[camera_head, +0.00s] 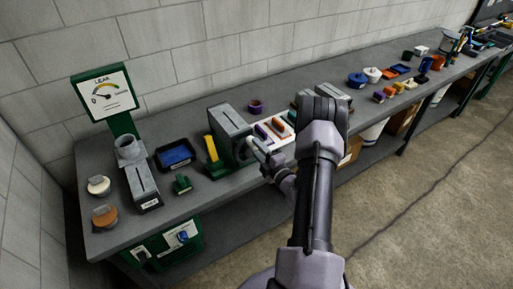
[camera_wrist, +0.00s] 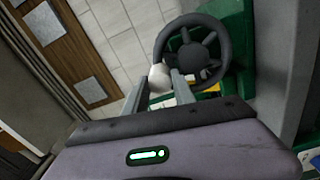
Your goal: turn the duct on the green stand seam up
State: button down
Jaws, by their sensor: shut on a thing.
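A grey box-shaped duct (camera_head: 229,124) sits at the green stand (camera_head: 242,151) in the middle of the bench. A dark line shows on its upper face; I cannot tell surely whether it is the seam. In the wrist view a dark spoked handwheel (camera_wrist: 193,31) stands against green parts of the stand (camera_wrist: 240,107). A white rounded knob (camera_wrist: 177,77) is at the wheel's rim. My gripper (camera_wrist: 168,80) is shut on this knob, one finger at each side. In the head view my gripper (camera_head: 262,156) is beside the stand, partly hidden by my arm.
A yellow piece (camera_head: 211,149) stands left of the duct. Coloured pieces lie behind my gripper. The floor at right is clear.

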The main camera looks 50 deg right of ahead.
dwell(0.3)
jog(key=c, duration=1.1)
grip_release()
jog(key=shift+o, duration=0.2)
jog(key=shift+s, duration=0.1)
jog(key=v, duration=1.7)
jog(key=shift+a, duration=0.15)
